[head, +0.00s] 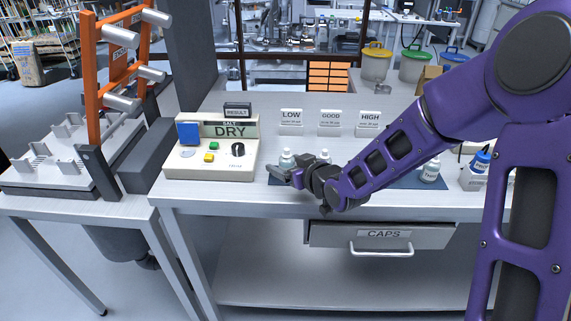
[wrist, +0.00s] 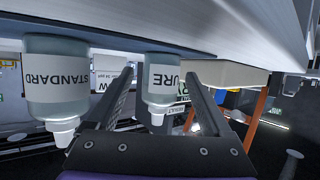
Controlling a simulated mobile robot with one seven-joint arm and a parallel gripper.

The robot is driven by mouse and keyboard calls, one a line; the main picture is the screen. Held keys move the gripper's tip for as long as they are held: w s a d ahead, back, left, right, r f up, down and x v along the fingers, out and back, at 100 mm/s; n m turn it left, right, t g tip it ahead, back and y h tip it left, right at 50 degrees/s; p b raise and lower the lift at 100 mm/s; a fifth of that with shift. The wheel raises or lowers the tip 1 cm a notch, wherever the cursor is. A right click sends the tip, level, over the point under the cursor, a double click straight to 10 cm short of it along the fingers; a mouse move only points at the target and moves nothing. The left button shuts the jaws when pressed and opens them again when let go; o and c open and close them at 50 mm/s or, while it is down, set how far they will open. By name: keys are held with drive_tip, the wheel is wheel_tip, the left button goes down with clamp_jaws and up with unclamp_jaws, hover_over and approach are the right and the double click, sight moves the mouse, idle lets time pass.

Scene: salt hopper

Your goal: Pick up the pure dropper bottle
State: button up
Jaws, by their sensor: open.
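The pure dropper bottle (head: 286,159), small with a white nozzle, stands at the left end of a blue mat (head: 402,181). In the wrist view, which is upside down, its label (wrist: 164,80) shows "URE". My gripper (head: 290,176) is low at the bench's front edge, beside this bottle. In the wrist view its open fingers (wrist: 160,74) reach along either side of the bottle, with gaps visible. A bottle labelled STANDARD (wrist: 56,88) stands outside the fingers; a bottle behind my gripper (head: 323,156) is partly hidden in the head view.
A salt meter reading DRY (head: 215,160) stands left of the bottles. LOW, GOOD and HIGH cards (head: 330,121) stand behind. Another bottle (head: 429,171) is on the mat's right; a blue-capped bottle (head: 481,161) stands farther right. The CAPS drawer (head: 384,235) is below my gripper.

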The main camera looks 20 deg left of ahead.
clamp_jaws()
drive_tip(key=shift+r, duration=0.1)
wheel_tip(320, 180, up, 10)
drive_tip(key=shift+f+p, duration=0.1)
drive_tip(key=shift+p, duration=1.15)
